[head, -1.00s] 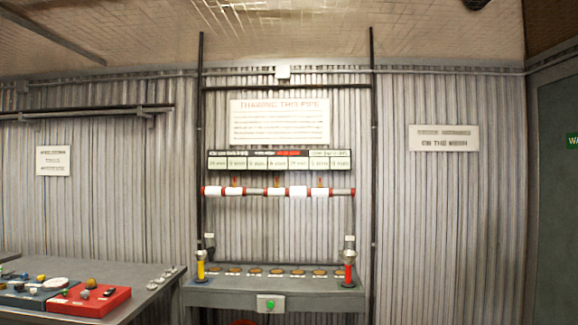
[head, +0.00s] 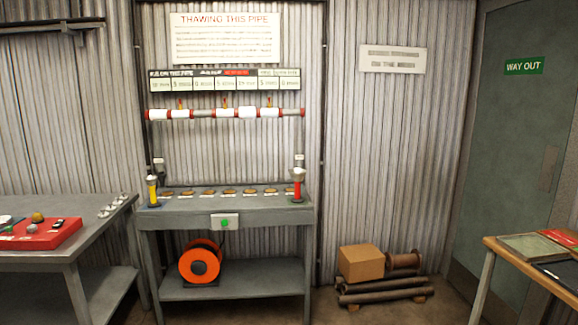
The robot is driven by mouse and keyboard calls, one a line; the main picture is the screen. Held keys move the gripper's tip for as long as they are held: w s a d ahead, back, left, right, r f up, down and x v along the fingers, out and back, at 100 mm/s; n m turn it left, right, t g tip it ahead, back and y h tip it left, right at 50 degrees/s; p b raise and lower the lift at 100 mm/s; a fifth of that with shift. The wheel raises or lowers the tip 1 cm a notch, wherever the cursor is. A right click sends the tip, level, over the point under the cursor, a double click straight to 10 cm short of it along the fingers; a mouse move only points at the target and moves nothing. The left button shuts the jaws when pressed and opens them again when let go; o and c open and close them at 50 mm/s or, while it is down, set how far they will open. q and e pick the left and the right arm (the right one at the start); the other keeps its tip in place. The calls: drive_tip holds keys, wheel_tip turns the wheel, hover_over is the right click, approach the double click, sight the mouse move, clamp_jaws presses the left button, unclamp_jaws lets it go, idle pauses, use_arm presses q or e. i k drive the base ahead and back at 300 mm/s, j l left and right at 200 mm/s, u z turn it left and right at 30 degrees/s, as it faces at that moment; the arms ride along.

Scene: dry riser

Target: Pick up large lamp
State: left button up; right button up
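I cannot pick out a thing that is clearly the large lamp. A yellow upright piece with a pale top (head: 152,190) stands at the left end of the grey bench (head: 235,215), and a red one (head: 297,186) at its right end. A row of several small round brown discs (head: 229,191) lies along the bench top between them. On the left table a red tray (head: 42,236) holds small items, one of them a yellowish knob (head: 37,217), too small to identify. Neither of my grippers shows in the head view.
An orange reel (head: 199,262) sits on the bench's lower shelf. A grey table (head: 85,235) is at left and a wooden table (head: 520,260) at right. A cardboard box (head: 361,262) and pipes (head: 383,291) lie by the wall. A green door (head: 515,150) is at right.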

sight(297, 175)
drive_tip(key=i+j+z, duration=0.25)
drive_tip(key=i+j, duration=0.2)
drive_tip(key=i, duration=0.3)
drive_tip(key=i+j+z, duration=0.25)
drive_tip(key=i+j, duration=0.35)
drive_tip(key=i, duration=0.1)
